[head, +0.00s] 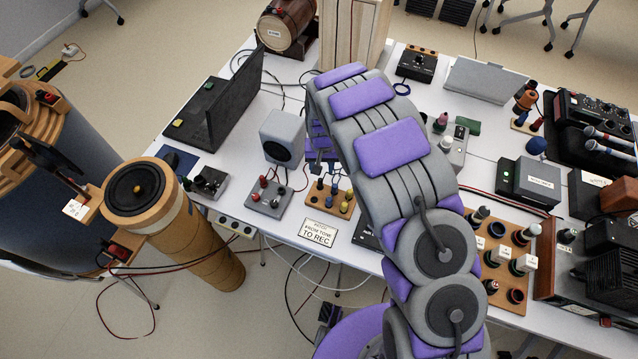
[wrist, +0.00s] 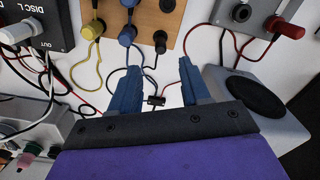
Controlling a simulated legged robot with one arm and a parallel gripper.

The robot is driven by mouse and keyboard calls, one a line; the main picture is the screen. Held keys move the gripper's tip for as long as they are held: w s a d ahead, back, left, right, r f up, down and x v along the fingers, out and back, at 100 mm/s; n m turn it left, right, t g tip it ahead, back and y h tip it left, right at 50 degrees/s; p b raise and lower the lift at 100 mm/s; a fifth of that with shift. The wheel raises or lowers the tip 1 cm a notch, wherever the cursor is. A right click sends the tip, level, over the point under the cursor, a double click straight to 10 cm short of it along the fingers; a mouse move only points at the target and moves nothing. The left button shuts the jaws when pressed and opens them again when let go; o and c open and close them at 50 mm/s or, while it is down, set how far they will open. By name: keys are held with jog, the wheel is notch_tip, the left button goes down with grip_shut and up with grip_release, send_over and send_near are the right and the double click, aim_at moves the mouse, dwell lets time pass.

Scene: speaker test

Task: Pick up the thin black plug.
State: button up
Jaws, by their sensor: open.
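My gripper (wrist: 158,66) is open in the wrist view, its two blue fingers pointing toward a wooden jack board (wrist: 150,14). A small thin black plug-like piece (wrist: 156,100) on a thin cable lies between the fingers near the gripper's base; the fingers do not close on it. Another black plug (wrist: 160,40) sits at the board's near edge, beyond the fingertips. I cannot tell which is the task's plug. In the head view my gripper (head: 320,150) is partly hidden by my arm, between the grey speaker (head: 284,138) and the wooden board (head: 326,208).
The grey speaker (wrist: 255,100) stands close right of the fingers in the wrist view. Loose cables cross the white table.

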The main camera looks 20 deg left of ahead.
aim_at(320, 179)
jog(key=f, duration=0.3)
jog(key=shift+d, duration=0.3)
jog(key=f, duration=0.2)
jog(key=a+f+b, duration=0.1)
jog(key=f, duration=0.2)
jog(key=shift+s+b, duration=0.2)
jog(key=shift+b, duration=0.1)
jog(key=shift+d, duration=0.1)
jog(key=shift+r, duration=0.1)
jog(key=c, duration=0.3)
grip_shut()
